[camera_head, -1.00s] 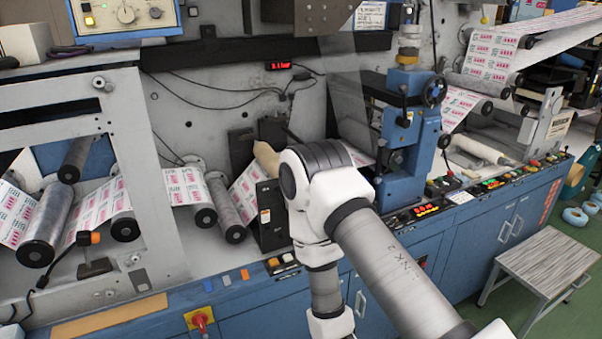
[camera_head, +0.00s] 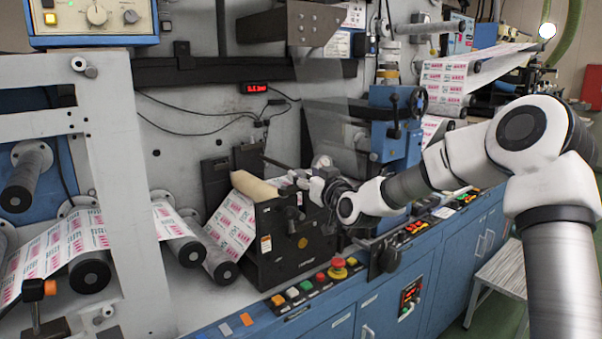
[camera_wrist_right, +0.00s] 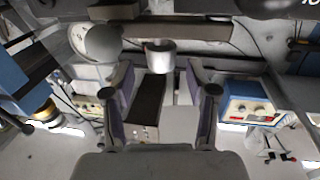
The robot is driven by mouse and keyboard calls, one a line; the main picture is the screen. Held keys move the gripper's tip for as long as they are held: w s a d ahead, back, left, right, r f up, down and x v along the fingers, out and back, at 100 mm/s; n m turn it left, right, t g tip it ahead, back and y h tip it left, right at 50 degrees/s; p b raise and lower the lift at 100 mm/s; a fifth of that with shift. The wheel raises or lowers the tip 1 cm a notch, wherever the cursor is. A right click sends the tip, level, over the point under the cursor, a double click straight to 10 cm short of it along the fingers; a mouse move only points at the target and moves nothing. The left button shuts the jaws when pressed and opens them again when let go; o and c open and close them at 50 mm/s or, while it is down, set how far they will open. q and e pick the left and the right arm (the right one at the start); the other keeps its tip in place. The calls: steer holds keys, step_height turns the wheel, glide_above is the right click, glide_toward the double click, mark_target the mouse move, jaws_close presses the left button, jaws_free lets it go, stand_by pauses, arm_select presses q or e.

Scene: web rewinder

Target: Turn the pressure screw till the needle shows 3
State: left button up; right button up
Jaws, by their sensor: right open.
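My right gripper (camera_head: 300,180) reaches in from the right, beside the black nip unit (camera_head: 290,256) with its beige roller (camera_head: 253,187). In the right wrist view its two fingers (camera_wrist_right: 161,100) are spread with nothing between their tips. A short pale cylinder (camera_wrist_right: 160,56) shows beyond the fingertips; I cannot tell whether it is the pressure screw. A dark knob (camera_head: 292,213) sits on the front of the nip unit, close below the gripper. No needle or scale is legible in either view. My left gripper is not in view.
A red emergency button (camera_head: 337,264) and several small buttons line the front ledge. Printed web (camera_head: 80,245) runs over rollers at left. A control box (camera_head: 95,20) is at upper left.

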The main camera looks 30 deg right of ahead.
mark_target(302, 175)
steer(key=w, duration=0.3)
steer(key=shift+w+d+f, duration=0.1)
steer(key=shift+w+f, duration=0.25)
steer(key=shift+s+r, duration=0.1)
steer(key=shift+s, duration=0.05)
steer(key=shift+s+r, duration=0.1)
steer(key=shift+s, duration=0.05)
steer(key=c, duration=0.5)
jaws_close()
steer(key=shift+m+h, duration=0.4)
steer(key=shift+h, duration=0.1)
